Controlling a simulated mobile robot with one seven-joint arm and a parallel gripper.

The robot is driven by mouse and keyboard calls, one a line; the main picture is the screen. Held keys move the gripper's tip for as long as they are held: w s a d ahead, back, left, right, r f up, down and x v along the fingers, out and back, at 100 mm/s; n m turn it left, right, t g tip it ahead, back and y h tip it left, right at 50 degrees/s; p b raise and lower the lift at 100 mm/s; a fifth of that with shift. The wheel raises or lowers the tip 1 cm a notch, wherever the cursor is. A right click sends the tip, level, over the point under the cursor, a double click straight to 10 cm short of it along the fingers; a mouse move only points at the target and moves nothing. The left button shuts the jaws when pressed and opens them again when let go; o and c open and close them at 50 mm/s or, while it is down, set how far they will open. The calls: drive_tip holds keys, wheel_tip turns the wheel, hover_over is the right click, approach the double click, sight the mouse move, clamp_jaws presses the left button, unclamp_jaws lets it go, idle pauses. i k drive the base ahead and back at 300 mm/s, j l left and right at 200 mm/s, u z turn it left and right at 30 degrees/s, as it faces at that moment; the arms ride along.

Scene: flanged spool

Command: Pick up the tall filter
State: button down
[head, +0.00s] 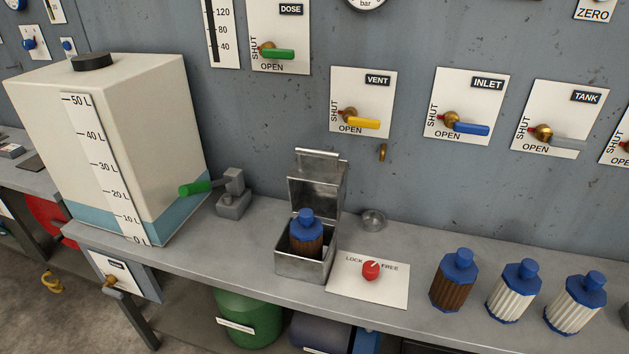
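Several ribbed filters with blue caps are in the head view. A brown filter (453,282) stands upright on the bench at the right. A white filter (514,291) stands just right of it, and a second white filter (575,304) is further right. Another brown filter (306,236) sits inside an open metal box, its lower part hidden by the box wall. The heights look similar, so I cannot tell surely which is the tall one. My gripper is not in view.
The metal box (302,268) has its lid raised. A plate with a red LOCK/FREE knob (371,271) lies right of it. Wall valves, including a yellow VENT handle (363,123), are behind the bench.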

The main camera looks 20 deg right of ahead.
sight(305, 231)
drive_tip(key=i+j, duration=0.15)
drive_tip(key=j, duration=0.2)
drive_tip(key=i+j, duration=0.1)
drive_tip(key=j, duration=0.3)
drive_tip(key=i+j, duration=0.15)
drive_tip(key=j, duration=0.2)
drive_tip(key=j+z, duration=0.2)
drive_tip(key=z, duration=0.3)
drive_tip(key=j+z, duration=0.2)
drive_tip(key=z, duration=0.3)
drive_tip(key=i+l+z, duration=0.1)
drive_tip(key=i+z, duration=0.45)
drive_tip(key=z, duration=0.15)
